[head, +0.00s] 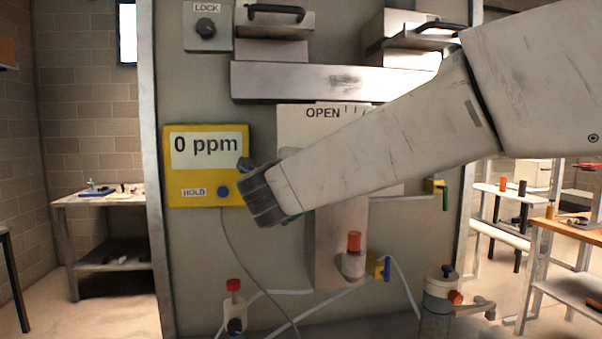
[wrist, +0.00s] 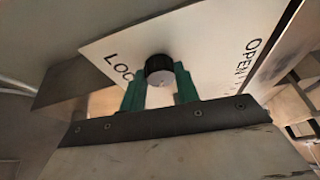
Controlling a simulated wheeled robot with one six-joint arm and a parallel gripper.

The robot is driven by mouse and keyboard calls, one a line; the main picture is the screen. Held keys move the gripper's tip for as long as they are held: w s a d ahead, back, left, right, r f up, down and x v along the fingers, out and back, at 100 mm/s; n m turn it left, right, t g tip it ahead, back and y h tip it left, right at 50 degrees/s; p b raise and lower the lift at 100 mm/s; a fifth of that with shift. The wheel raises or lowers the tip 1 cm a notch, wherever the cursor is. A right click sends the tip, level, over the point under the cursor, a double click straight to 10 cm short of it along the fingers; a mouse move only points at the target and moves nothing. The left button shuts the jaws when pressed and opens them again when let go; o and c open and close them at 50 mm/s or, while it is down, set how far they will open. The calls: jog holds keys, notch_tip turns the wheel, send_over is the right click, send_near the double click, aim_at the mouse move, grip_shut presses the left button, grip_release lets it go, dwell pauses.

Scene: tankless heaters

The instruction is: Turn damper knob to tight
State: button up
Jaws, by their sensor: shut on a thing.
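In the wrist view a round black knob (wrist: 160,68) with a pale end face stands on a white plate (wrist: 205,45). The plate carries the lettering "LOC", partly cut off, on the left and "OPEN" on the right. The green fingers of my gripper (wrist: 160,88) are shut on the knob, one on each side. In the head view the plate (head: 290,125) shows "OPEN" and short tick marks at its top. My arm crosses in front of it and hides the knob and most of the gripper. No pointer or "tight" mark is readable.
A yellow meter (head: 208,190) reading "0 ppm" is just left of my wrist. Another dark knob (head: 206,28) under "LOCK" is at the upper left. A metal ledge (head: 300,80) runs above the plate. A red-topped valve (head: 354,243) and hoses are below.

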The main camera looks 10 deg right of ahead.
dwell(0.4)
jog(key=o, duration=1)
jog(key=shift+s, duration=0.1)
jog(key=v, duration=0.7)
jog(key=shift+s+a+r, duration=0.1)
jog(key=shift+s+r, duration=0.05)
jog(key=shift+s, duration=0.15)
